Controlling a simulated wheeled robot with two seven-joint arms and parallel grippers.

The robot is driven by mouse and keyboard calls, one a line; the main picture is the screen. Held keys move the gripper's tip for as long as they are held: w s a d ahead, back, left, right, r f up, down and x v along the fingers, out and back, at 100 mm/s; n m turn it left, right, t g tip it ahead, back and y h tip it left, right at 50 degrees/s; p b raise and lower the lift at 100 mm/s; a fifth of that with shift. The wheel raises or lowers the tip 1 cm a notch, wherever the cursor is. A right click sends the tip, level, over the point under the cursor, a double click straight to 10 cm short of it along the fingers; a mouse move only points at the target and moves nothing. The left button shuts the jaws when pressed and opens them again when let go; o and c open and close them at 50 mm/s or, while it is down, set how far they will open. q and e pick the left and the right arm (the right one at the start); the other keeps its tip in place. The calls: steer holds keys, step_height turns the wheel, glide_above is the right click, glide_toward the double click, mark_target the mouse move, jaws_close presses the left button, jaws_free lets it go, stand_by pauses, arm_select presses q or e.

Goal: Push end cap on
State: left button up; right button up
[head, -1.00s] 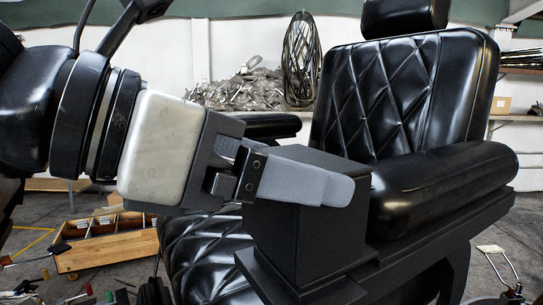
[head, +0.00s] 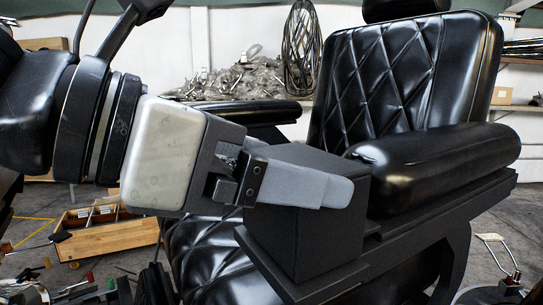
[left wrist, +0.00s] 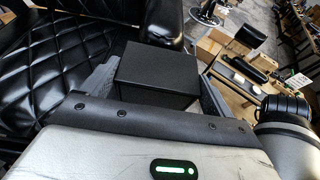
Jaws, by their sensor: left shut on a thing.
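The end cap (head: 300,240) is a plain black box at the front end of the armrest (head: 435,165) in the head view. It also shows in the left wrist view (left wrist: 158,72), with a grey finger along each side. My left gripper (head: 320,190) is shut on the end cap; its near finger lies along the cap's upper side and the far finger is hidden. The cap sits against or very near the armrest's end; I cannot tell whether any gap is left. My right gripper is not in view.
The barber chair (head: 400,80) has a quilted black back and seat. A second armrest (head: 245,112) lies behind my gripper. A wooden tray (head: 110,240) and scattered tools are on the floor at left. A cluttered shelf stands along the back wall.

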arm_select(q)
steer(key=shift+f, duration=0.15)
steer(key=o, duration=0.9)
steer(key=v, duration=1.6)
steer(key=shift+b, duration=0.4)
steer(key=shift+d, duration=0.1)
